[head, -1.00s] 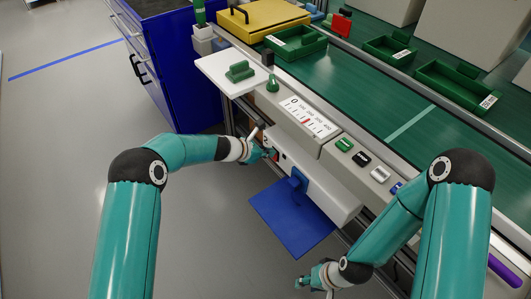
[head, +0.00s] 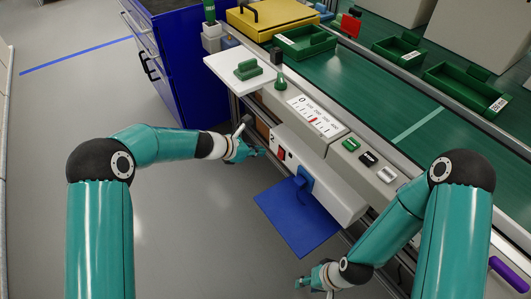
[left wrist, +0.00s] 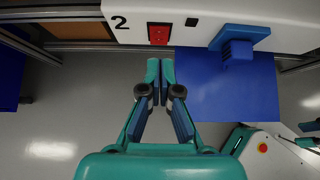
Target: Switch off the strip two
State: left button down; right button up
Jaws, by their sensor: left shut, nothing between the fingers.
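Strip two is a long white box (head: 338,197) under the front edge of the bench, marked with a black "2". Its red rocker switch (head: 281,154) sits near the "2"; in the left wrist view the switch (left wrist: 159,34) is just beyond my fingertips. I cannot tell which way the rocker is tipped. My left gripper (head: 260,152) is shut and empty, close to the switch with a small gap. In the left wrist view its fingers (left wrist: 160,66) point at the switch. My right gripper (head: 299,283) is low, near the bottom edge; its fingers are too small to judge.
A blue plug (head: 304,178) is in the strip, right of the switch, above a blue panel (head: 298,218). A white shelf (head: 238,75) and a scale panel (head: 316,116) are above. A blue cabinet (head: 185,70) stands behind; grey floor is free at left.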

pick_arm(q)
jog(key=a+r, duration=0.1)
jog(key=s+a+r, duration=0.1)
jog(key=r, duration=0.1)
jog(key=s+r, duration=0.1)
jog(key=shift+a+r+p, duration=0.3)
jog(key=shift+a+p, duration=0.1)
